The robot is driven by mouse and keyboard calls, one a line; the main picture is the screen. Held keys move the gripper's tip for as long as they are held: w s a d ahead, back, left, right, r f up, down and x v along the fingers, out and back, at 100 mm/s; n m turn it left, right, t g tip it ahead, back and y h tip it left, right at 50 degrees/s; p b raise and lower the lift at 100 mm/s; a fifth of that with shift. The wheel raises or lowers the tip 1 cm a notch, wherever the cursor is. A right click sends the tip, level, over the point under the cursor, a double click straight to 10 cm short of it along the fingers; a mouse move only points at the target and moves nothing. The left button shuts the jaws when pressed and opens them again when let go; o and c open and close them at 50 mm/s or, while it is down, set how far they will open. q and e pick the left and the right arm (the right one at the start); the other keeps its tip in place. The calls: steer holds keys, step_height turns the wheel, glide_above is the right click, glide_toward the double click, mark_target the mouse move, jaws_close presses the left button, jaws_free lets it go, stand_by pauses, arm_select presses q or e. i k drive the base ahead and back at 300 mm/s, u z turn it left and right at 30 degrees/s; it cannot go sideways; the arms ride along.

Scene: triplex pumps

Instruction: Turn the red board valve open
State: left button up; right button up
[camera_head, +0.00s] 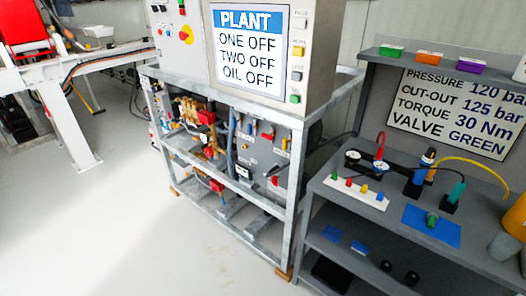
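A grey upright panel (262,155) inside the pump frame carries several small coloured handles. A red handle (268,134) is near its top, and another red part (274,180) is lower down. On the bench at the right, a white strip (342,190) holds a row of coloured knobs, one of them a red knob (349,182). I cannot tell which of these red parts is the board valve, nor whether any is open or closed. Neither of my grippers is in view.
A galvanised frame (297,160) surrounds the pumps and panel. The bench (385,225) carries gauges, tools and a blue mat (431,226). A sign (455,110) above reads "VALVE GREEN"; the cabinet sign (248,50) reads "OIL OFF". The floor (100,230) at front left is clear.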

mark_target(268, 136)
steer(key=u, duration=0.2)
steer(key=i, duration=0.85)
steer(key=z, duration=0.75)
